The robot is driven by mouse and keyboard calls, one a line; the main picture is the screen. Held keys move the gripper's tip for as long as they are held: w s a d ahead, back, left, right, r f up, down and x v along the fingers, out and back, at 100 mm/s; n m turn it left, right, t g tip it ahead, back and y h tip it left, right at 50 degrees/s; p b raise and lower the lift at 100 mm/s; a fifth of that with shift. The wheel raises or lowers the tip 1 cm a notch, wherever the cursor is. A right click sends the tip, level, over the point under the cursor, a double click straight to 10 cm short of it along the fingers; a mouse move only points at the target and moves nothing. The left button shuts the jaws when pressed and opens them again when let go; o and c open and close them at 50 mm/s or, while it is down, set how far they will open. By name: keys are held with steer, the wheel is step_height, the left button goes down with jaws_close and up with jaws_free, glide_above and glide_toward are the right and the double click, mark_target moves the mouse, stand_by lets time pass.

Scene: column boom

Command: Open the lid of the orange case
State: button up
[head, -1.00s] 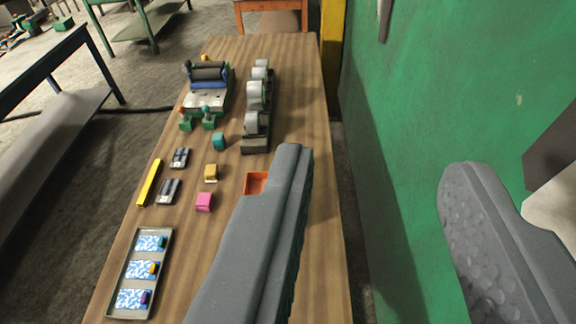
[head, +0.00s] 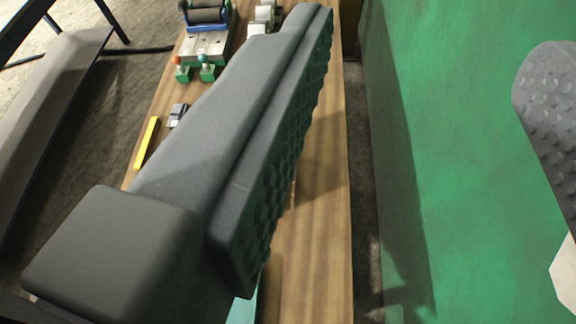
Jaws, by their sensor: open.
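The orange case is not visible in the head view now; my left finger covers much of the table where it showed before. My gripper (head: 428,45) is open, its two dark grey fingers wide apart. The left finger lies large across the middle of the view, above the wooden table (head: 318,225). The right finger is at the right edge, in front of the green wall. I cannot tell how the case's lid stands.
A yellow bar (head: 146,143) and a small dark block (head: 178,113) lie left of my finger. A device with green feet (head: 203,50) and a rack of grey rollers (head: 263,18) stand at the far end. A green wall (head: 440,120) bounds the right side.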

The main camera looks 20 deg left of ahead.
steer(key=w+a+f+m+g+y+b, duration=0.15)
steer(key=w+a+f+g+y, duration=0.35)
steer(key=f, duration=0.8)
steer(key=w+a+f+g+y+b, duration=0.1)
steer(key=w+f+g+y+b, duration=0.2)
steer(key=w+f, duration=0.65)
steer(key=w+a+f+g+y+b, duration=0.25)
steer(key=w+f+g+y, duration=0.2)
steer(key=f, duration=1.15)
steer(key=w+d+f+m+t+y+b, duration=0.15)
steer(key=d+f+y, duration=0.35)
steer(key=f, duration=0.5)
steer(key=w+d+f+m+y+b, duration=0.1)
steer(key=w+d+f+y+b, duration=0.15)
steer(key=d+f, duration=0.6)
steer(key=a, duration=0.5)
steer(key=w+a+b, duration=0.1)
steer(key=a, duration=0.5)
steer(key=w+a+b, duration=0.1)
steer(key=a, duration=0.5)
steer(key=shift+w+f, duration=0.15)
steer(key=shift+w, duration=0.05)
steer(key=shift+w+a+r, duration=0.1)
steer(key=shift+a+r, duration=0.1)
steer(key=shift+a, duration=0.45)
steer(key=shift+c, duration=0.3)
jaws_close()
steer(key=shift+n, duration=0.3)
